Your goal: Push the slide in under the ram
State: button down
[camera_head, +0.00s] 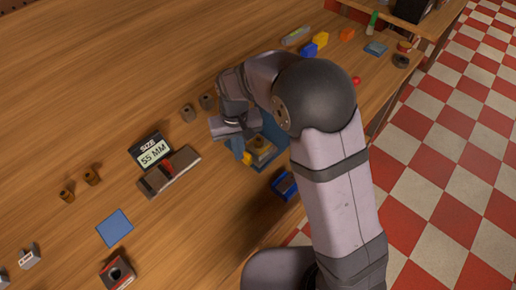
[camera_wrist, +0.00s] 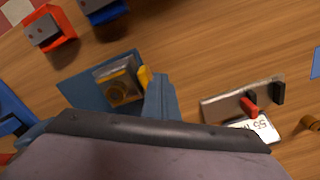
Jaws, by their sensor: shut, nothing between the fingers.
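The blue press (camera_head: 270,138) stands right of the middle in the head view, partly hidden by my arm. The slide also shows in the head view (camera_head: 262,150).
A grey gauge (camera_head: 168,172) with a red slider stands left of the press, beside a display (camera_head: 153,152) reading 55 MM. A blue holder (camera_head: 285,185) is near the front edge. The table at upper left is clear.

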jog(key=shift+f, duration=0.2)
dwell(0.5)
jog(key=shift+f+b, duration=1.75)
jog(key=shift+f, duration=0.9)
jog(key=shift+w+d, duration=0.1)
